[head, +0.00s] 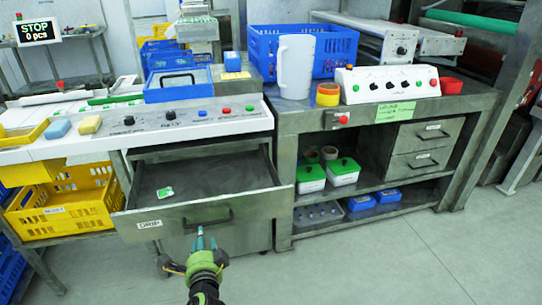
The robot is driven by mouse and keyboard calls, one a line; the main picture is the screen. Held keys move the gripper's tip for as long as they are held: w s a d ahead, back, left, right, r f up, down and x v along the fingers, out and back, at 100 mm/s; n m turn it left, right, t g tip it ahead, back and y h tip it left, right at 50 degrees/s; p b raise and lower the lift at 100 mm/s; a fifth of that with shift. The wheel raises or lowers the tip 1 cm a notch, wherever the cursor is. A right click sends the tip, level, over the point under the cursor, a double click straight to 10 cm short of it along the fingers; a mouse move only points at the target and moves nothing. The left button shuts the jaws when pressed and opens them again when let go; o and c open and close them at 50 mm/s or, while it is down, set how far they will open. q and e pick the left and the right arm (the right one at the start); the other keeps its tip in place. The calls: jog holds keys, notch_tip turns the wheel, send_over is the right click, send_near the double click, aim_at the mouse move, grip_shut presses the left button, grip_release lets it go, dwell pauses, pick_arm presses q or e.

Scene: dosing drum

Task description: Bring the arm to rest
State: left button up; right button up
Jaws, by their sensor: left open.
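My left gripper (200,242) shows at the bottom centre, on its green and black arm. It is open and I see nothing between its fingers. It points up toward the dark handle (208,220) of a pulled-out grey metal drawer (258,205). Its tips appear just below the handle; I cannot tell whether they touch it. A small green and white item (165,192) lies inside the drawer. My right gripper is not in view.
A control panel (225,110) lies above the drawer. A yellow crate (62,212) stands at left. The right bench (290,124) carries a white jug (295,66), a blue crate (336,42) and a knob box (388,86). Floor (400,262) at lower right is clear.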

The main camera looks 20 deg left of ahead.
pick_arm(q)
jog(key=s+d+f+n+g+h+p, duration=0.1)
jog(key=s+d+f+g+h+p, duration=0.3)
jog(key=f, duration=0.6)
jog(key=s+d+f+n+g+h+p, duration=0.1)
jog(key=s+d+f+h+p, duration=0.1)
jog(key=s+d+f, duration=0.65)
jog(key=s+f+n+g+p, duration=0.2)
jog(key=s+f, duration=0.2)
jog(key=s, duration=0.6)
jog(key=s+a+f+n+g+h+p, duration=0.1)
jog(key=s+f, duration=0.4)
jog(key=s, duration=0.5)
jog(key=s+a+f+n+g+h+p, duration=0.1)
jog(key=s+f+n+g, duration=0.3)
jog(key=s, duration=0.6)
jog(key=shift+f+p, duration=0.3)
jog(key=shift+p, duration=0.5)
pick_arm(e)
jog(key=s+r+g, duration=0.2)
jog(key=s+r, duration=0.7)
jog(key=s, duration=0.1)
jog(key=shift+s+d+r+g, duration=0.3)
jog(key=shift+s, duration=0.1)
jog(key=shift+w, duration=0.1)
